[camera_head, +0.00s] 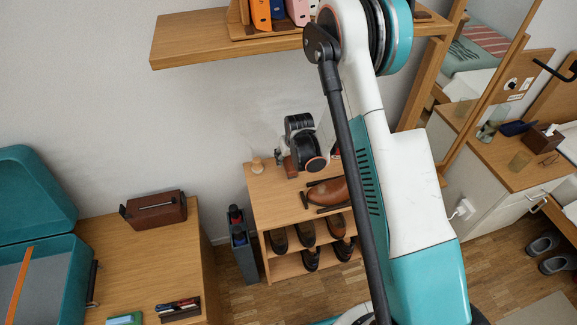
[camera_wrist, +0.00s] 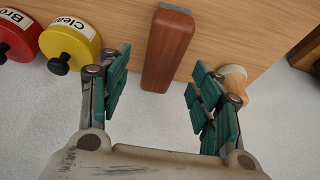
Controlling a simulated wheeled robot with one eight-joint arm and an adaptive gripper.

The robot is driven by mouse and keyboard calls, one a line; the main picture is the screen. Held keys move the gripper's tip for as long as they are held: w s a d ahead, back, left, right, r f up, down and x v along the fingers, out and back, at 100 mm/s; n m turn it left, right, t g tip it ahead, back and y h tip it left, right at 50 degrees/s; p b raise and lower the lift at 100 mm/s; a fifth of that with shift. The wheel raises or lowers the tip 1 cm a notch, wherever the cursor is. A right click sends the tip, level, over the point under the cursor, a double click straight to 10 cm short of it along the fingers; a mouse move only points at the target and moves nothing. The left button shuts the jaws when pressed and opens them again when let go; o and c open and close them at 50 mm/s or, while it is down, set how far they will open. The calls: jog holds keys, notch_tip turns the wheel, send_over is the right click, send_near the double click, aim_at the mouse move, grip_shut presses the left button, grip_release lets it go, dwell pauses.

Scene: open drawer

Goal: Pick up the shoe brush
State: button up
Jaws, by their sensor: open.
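The shoe brush is a reddish-brown wooden block (camera_wrist: 168,48) with a pale edge at its far end, on the light wooden top of the shoe rack in the wrist view. In the head view a small reddish-brown part of it (camera_head: 290,167) shows beside my wrist. My gripper (camera_wrist: 160,62) is open, with one teal-padded finger on each side of the brush. I see clear gaps between the pads and the block. In the head view my fingers are mostly hidden by my wrist.
A yellow tin (camera_wrist: 69,47) and a red tin (camera_wrist: 17,35) stand left of my fingers in the wrist view. A wooden knob-shaped object (camera_wrist: 233,80) is close to the right finger. A brown shoe (camera_head: 328,192) lies on the rack top (camera_head: 270,190). A shelf (camera_head: 205,42) hangs above.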

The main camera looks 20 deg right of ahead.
aim_at(289, 160)
jog(key=b+x, duration=0.2)
jog(key=x, duration=0.2)
jog(key=shift+a+f, duration=0.1)
jog(key=shift+f, duration=0.15)
jog(key=shift+r, duration=0.1)
jog(key=c, duration=1.3)
jog(key=shift+r, duration=0.1)
